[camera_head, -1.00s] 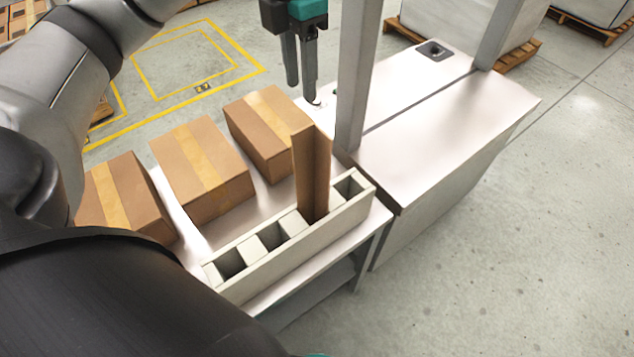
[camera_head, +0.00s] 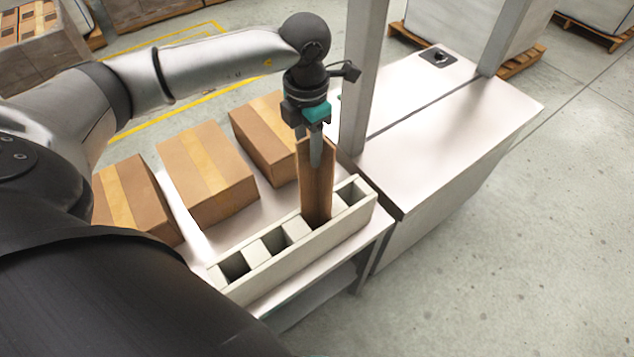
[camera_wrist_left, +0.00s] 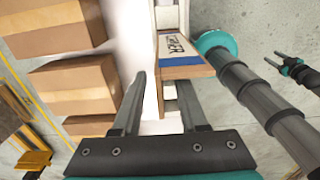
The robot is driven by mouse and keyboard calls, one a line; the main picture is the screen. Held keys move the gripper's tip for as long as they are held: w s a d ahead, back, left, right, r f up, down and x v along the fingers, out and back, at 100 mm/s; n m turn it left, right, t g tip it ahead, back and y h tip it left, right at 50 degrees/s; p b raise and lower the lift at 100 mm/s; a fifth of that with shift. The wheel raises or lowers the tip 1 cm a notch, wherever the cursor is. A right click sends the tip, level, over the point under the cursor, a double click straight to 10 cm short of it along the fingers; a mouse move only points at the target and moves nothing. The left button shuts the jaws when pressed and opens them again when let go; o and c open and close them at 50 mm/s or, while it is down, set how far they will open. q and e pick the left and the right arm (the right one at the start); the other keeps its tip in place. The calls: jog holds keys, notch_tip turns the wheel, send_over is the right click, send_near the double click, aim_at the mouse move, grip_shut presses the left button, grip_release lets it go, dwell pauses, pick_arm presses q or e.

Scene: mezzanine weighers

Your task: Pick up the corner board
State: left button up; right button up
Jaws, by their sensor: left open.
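The corner board (camera_head: 317,190) is a tall brown angled board. It stands upright in a slot of a pale slotted rack (camera_head: 300,246). In the left wrist view the top of the corner board (camera_wrist_left: 180,50) shows a white label with dark lettering and a blue edge. My left gripper (camera_head: 315,155) points down at the board's upper end and overlaps it in the head view. Contact is not visible.
Several taped cardboard boxes (camera_head: 206,175) stand behind the rack on the same table. A grey post (camera_head: 362,80) rises close to the right of my left gripper, beside a white cabinet (camera_head: 450,140). Other slots in the rack look empty.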

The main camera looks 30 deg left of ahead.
pick_arm(q)
jog(key=shift+f, duration=0.7)
grip_shut()
dwell(0.9)
